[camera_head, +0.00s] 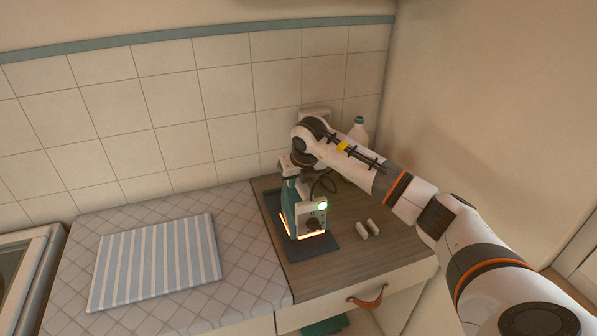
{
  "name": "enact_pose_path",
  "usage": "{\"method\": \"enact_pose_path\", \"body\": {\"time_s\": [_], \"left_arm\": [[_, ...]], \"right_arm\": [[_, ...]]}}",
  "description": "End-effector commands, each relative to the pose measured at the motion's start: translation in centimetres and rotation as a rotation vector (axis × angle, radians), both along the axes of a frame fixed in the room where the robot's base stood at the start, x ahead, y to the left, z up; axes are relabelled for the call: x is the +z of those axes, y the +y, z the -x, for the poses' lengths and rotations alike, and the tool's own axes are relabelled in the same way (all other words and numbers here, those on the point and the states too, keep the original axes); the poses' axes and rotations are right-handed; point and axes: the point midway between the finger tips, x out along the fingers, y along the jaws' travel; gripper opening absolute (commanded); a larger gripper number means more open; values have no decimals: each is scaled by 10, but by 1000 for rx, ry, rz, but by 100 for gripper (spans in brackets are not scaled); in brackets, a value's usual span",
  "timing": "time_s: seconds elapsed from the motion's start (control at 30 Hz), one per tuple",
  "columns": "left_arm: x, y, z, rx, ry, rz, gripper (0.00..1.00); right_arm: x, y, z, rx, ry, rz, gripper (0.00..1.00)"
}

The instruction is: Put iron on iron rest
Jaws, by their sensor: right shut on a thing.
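The iron (290,210) is teal with a pale face, a dark knob, a green light and an orange glow along its lower edge. It is at the dark flat iron rest (321,248) on the wooden counter, in the middle of the head view. I cannot tell whether its underside touches the rest. My right gripper (300,180) reaches down from above and is shut on the iron's upper part; the fingers are partly hidden by my wrist and the iron. My left gripper is not in view.
Two small pale blocks (368,229) lie right of the rest. A white bottle (358,130) and a wall socket (314,115) with a dark cord are behind my arm. A striped cloth (155,262) lies on the tiled counter at left. The drawer has a leather pull (368,299).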

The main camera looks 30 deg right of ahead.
Motion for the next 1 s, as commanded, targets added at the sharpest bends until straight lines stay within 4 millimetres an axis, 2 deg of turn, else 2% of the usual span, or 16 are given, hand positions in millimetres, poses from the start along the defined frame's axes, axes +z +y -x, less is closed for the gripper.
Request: {"method": "enact_pose_path", "body": {"time_s": [0.2,0.53,0.57,0.67,1.0], "left_arm": [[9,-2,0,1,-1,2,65],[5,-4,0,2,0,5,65],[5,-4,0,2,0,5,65],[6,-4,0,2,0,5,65],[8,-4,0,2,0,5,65]], "right_arm": [[-20,0,-1,0,-5,-1,0],[-24,0,-1,1,-7,0,0],[-27,0,0,1,0,0,29],[-27,0,0,1,0,0,45],[-24,0,0,1,0,0,47]]}}
